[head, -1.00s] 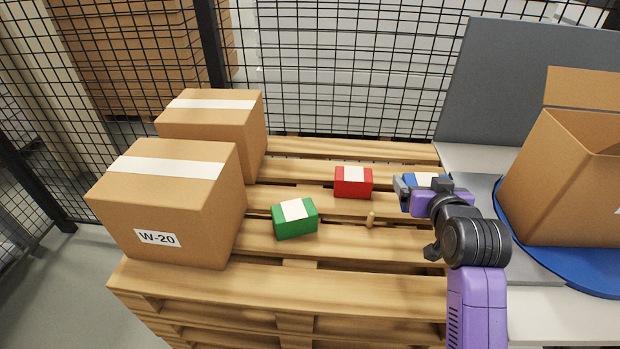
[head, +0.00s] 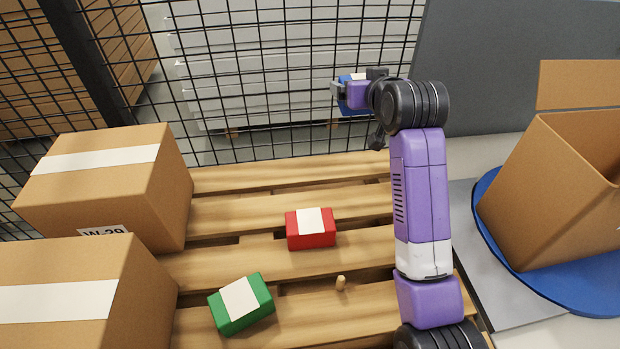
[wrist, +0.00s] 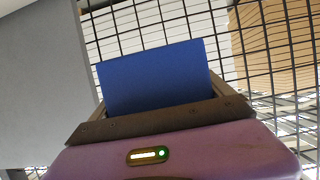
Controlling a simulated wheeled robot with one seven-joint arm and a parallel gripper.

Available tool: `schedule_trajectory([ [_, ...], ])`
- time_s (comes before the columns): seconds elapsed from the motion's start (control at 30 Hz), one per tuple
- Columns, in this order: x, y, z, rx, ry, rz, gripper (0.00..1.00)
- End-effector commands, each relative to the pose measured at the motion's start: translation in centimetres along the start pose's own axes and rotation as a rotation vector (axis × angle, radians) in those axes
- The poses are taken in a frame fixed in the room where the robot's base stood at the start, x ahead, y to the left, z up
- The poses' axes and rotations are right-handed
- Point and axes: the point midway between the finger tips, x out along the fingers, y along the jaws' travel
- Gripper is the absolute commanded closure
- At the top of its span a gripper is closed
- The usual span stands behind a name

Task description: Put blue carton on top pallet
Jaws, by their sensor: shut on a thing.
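The blue carton (wrist: 155,78) is held in my gripper and fills the middle of the wrist view. In the head view only a small part of the blue carton (head: 347,103) shows beside the fingers. My gripper (head: 340,95) is shut on it, raised above the far right part of the pallet, in front of the mesh fence. The top pallet (head: 260,257) is a wooden slatted pallet below. A red carton (head: 311,235) and a green carton (head: 243,310), each with a white label, lie on it.
Two large brown boxes (head: 100,180) stand on the pallet's left side. An open brown box (head: 555,190) sits on a blue disc (head: 484,232) at the right. Black mesh fence (head: 290,60) runs behind.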

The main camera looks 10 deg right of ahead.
Motion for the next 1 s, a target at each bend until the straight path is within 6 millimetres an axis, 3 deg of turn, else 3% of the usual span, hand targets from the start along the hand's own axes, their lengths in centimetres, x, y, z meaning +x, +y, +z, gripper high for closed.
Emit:
schedule_trajectory([
  [0.6,5.0,0.0,12.4,-0.001,-0.004,0.000,0.56],
  [1.0,6.7,0.0,16.4,0.000,-0.004,0.000,0.56],
])
